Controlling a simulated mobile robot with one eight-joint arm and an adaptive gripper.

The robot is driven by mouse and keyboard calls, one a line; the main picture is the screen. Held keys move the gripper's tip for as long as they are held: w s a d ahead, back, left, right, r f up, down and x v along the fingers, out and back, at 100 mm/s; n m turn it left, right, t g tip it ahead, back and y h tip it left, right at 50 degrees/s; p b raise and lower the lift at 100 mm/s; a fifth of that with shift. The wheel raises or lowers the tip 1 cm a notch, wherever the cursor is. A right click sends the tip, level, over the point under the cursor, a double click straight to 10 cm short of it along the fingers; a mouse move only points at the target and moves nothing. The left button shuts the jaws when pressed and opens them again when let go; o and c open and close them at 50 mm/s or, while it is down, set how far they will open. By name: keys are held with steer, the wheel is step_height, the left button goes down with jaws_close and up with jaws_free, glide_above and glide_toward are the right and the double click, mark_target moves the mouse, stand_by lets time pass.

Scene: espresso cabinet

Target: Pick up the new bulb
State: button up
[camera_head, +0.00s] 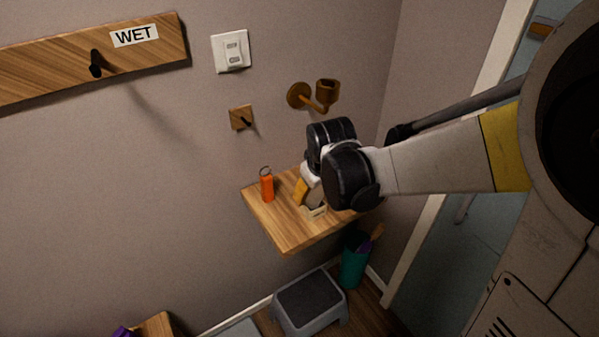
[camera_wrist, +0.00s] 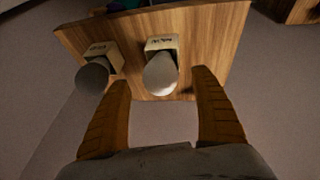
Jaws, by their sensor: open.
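In the wrist view, a pale bulb (camera_wrist: 160,75) sits in a small light box (camera_wrist: 162,43) on a wooden shelf (camera_wrist: 222,25). A darker grey bulb (camera_wrist: 92,77) sits in a second box (camera_wrist: 115,56) to its left. Both boxes carry small dark lettering that I cannot read clearly, so I cannot tell which bulb is marked new. My gripper (camera_wrist: 160,79) is open, its two orange-brown fingers to the left and right of the pale bulb with visible gaps. In the head view, my wrist hides most of the boxes and both bulbs.
An orange cylinder with a ring (camera_head: 267,188) stands on the shelf's left part. A brown wall fixture (camera_head: 325,94) and a small wooden hook (camera_head: 241,117) are above the shelf. A grey step stool (camera_head: 309,301) and a teal bin (camera_head: 353,268) are below. The shelf's front left is clear.

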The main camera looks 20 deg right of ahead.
steer(key=b+x, duration=0.2)
steer(key=x, duration=0.3)
steer(key=shift+r, duration=0.2)
steer(key=shift+a, duration=0.1)
steer(key=c, duration=1.3)
